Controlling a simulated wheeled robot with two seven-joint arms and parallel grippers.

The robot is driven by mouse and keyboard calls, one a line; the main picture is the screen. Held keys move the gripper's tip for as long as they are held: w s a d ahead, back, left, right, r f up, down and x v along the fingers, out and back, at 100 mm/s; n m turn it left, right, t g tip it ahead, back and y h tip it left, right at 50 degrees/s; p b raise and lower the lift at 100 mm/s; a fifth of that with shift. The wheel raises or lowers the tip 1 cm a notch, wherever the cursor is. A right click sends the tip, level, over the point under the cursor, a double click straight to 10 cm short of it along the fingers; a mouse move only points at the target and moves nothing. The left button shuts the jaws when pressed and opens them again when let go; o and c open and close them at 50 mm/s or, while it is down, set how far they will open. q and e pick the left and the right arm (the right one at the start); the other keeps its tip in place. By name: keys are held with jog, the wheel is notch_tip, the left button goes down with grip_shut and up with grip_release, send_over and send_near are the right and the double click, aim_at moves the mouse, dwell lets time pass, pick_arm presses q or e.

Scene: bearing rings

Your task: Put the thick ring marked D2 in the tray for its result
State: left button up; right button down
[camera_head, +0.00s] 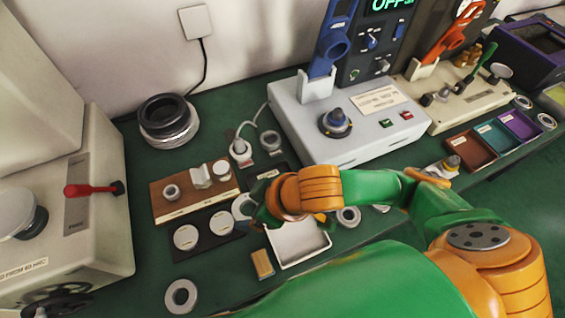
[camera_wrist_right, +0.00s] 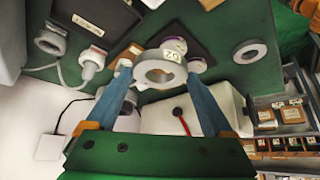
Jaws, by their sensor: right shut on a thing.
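My right gripper (camera_head: 258,212) is shut on a thick grey ring. In the right wrist view the thick ring marked D2 (camera_wrist_right: 150,72) sits between the blue fingers of the right gripper (camera_wrist_right: 158,80), and its pale label faces the camera. In the head view the ring (camera_head: 242,207) is partly hidden by the gripper, above the bench beside a dark plate. Three small trays, brown (camera_head: 468,152), teal (camera_head: 499,138) and purple (camera_head: 521,125), stand at the right. A white tray (camera_head: 325,247) is nearer, beside my right gripper. My left gripper is not in view.
A dark plate with pale discs (camera_head: 187,237) and a brown board (camera_head: 160,204) lie left of the gripper. A loose ring (camera_head: 181,296) lies at the front. A grey instrument (camera_head: 340,135) stands behind, and a machine with a red lever (camera_head: 90,190) stands left.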

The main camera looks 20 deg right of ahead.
aim_at(235, 213)
jog(key=shift+s+a+r+p, duration=0.25)
jog(key=shift+a+r, duration=0.2)
jog(key=shift+r, duration=0.15)
jog(key=shift+s+a+r+p, duration=0.2)
jog(key=shift+a+r, duration=0.2)
jog(key=shift+r, duration=0.2)
jog(key=shift+a+f+b, duration=0.2)
jog(key=shift+b, duration=0.1)
jog(key=w+d+f+b, duration=0.1)
jog(key=b, duration=0.1)
jog(key=d+f+b, duration=0.1)
jog(key=b, duration=0.1)
jog(key=w+d+f+b, duration=0.1)
jog(key=b, duration=0.2)
jog(key=shift+w+f, duration=0.3)
jog(key=shift+f, duration=0.1)
jog(key=w+d+f, duration=0.6)
jog(key=w+d, duration=0.1)
jog(key=shift+d+f, duration=0.2)
jog(key=shift+d, duration=0.05)
notch_tip(235, 213, down, 3)
jog(key=shift+r, duration=0.1)
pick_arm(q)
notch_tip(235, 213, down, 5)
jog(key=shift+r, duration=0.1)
pick_arm(e)
jog(key=shift+a, duration=0.1)
